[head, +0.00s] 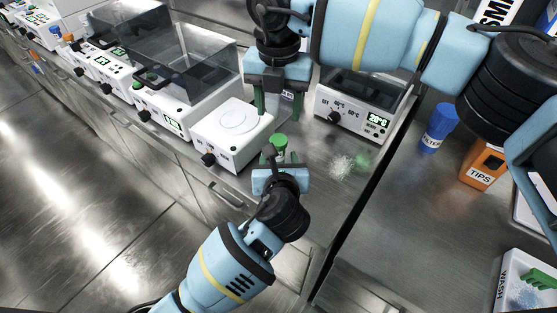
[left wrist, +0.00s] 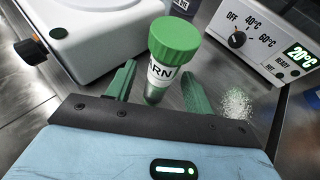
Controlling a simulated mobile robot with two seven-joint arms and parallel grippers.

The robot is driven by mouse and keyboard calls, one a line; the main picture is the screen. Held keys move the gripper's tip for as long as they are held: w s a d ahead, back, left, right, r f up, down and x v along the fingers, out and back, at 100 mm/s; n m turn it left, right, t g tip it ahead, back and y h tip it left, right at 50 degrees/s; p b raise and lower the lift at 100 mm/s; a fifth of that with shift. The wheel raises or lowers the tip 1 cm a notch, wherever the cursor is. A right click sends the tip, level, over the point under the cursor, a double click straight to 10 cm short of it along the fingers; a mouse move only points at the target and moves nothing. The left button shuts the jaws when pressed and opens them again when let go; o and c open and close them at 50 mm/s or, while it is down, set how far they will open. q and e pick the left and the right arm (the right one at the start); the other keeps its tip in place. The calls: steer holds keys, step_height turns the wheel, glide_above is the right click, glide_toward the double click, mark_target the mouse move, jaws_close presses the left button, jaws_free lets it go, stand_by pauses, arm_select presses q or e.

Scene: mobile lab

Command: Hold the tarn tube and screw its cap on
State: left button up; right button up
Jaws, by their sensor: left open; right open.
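The tarn tube (left wrist: 155,92) stands upright on the steel bench, its label partly readable as "ARN". A green cap (left wrist: 174,38) sits on its top; I cannot tell how tightly it is screwed. The cap also shows in the head view (head: 280,141). My left gripper (head: 280,160) is open, with its two green fingers on either side of the tube in the left wrist view (left wrist: 158,80); I cannot see clear contact. My right gripper (head: 278,108) is open and empty, pointing down above and behind the cap.
A white device with a round plate (head: 233,118) stands to the left. A heater box reading 20°C (head: 352,108) stands behind right. A blue filter container (head: 438,130), an orange tips box (head: 482,166) and a wash tray (head: 507,287) are to the right. A dark gap crosses the bench.

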arm_select(q)
steer(key=shift+x, duration=1.7)
steer(key=shift+s, duration=0.1)
jaws_close()
